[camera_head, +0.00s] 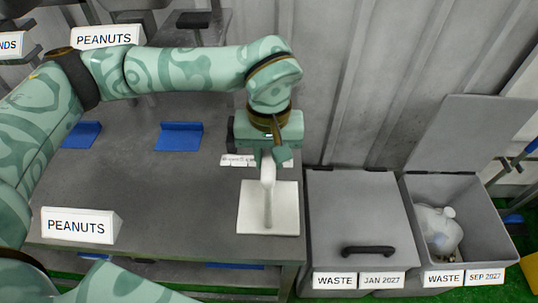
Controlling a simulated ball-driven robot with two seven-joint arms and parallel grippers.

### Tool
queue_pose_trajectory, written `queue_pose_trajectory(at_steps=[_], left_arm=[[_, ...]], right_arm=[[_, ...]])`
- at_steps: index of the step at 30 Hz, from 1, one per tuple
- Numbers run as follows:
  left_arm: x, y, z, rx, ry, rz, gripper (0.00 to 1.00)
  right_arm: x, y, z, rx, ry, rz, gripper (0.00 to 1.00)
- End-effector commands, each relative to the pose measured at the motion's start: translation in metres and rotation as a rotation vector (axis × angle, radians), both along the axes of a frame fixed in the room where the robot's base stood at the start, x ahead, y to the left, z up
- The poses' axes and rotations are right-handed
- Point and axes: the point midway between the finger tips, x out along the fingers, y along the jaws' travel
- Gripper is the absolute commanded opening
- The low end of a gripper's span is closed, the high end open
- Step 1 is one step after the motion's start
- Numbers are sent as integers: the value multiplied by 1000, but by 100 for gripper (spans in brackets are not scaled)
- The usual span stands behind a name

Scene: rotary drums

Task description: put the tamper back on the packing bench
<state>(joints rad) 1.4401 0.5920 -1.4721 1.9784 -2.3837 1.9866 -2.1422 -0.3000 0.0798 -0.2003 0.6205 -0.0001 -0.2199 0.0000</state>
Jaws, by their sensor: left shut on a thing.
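My left gripper (270,152) reaches in from the left and points down over the right part of the grey packing bench (180,195). It is shut on the top of the tamper (267,195), a pale, slim, upright piece. The tamper stands over a white square (287,212) near the bench's right front corner. I cannot tell whether its lower end touches the square or whether the square is part of it. My right gripper is out of view.
A PEANUTS sign (79,226) stands at the bench's front left, another (106,37) at the back. Blue brackets (179,137) lie on the bench. Right of it are a closed waste bin (358,215) and an open one (478,205) with a pale bag inside. The bench's middle is clear.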

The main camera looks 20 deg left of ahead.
Motion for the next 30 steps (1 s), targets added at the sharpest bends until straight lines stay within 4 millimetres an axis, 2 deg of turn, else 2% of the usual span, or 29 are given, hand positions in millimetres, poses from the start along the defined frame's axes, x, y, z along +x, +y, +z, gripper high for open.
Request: queue_pose_trajectory(at_steps=[5,6,7,8,15,19,23,30], left_arm=[[0,0,-3,-1,-1,0,5],[0,0,-3,0,0,0,35],[0,0,-3,0,0,0,43],[0,0,-2,0,0,0,45],[0,0,-2,0,0,0,45],[0,0,7,0,-2,0,45],[1,0,33,1,-6,1,45],[1,0,89,0,-5,1,45]], right_arm=[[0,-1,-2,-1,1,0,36],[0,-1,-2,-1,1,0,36],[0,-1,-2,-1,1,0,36],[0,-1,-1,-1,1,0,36],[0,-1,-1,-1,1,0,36],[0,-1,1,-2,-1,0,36],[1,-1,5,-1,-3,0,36],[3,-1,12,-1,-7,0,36]])
